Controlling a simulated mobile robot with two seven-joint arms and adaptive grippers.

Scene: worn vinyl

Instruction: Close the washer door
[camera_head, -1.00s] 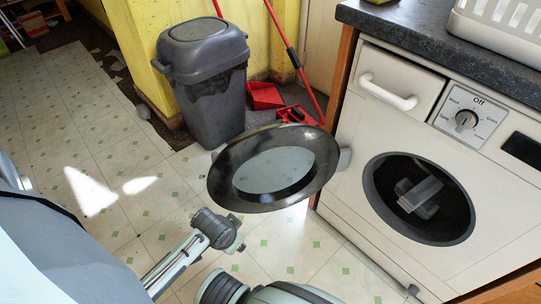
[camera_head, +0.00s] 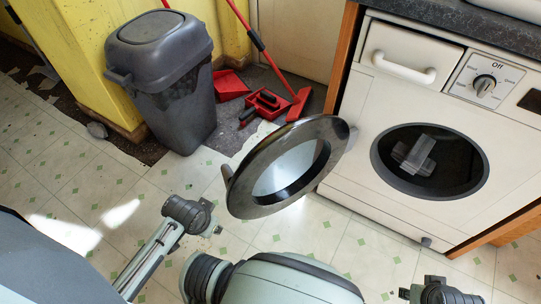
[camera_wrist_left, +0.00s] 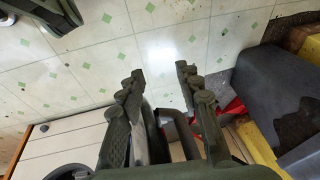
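The washer door (camera_head: 237,196), a dark ring around a glass pane, stands open, out to the left of the washer (camera_head: 370,190). It is joined at the left side of the washer's front, and a small grey latch piece (camera_head: 228,175) shows on its free left edge. The round opening (camera_head: 455,170) is uncovered. In the left wrist view my left gripper (camera_wrist_left: 159,80) has its two fingers spread, with floor showing between their tips. A dark curved piece lies between the finger bases; I cannot tell whether it is the door. My left fingers are not distinguishable in the head view.
A grey bin (camera_head: 170,85) stands at the back left, beside a red dustpan (camera_head: 230,86) and a red broom (camera_head: 298,103). A drawer handle (camera_head: 404,67) juts out above the opening. The tiled floor (camera_head: 350,250) before the washer is partly free; parts of my body cover the bottom.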

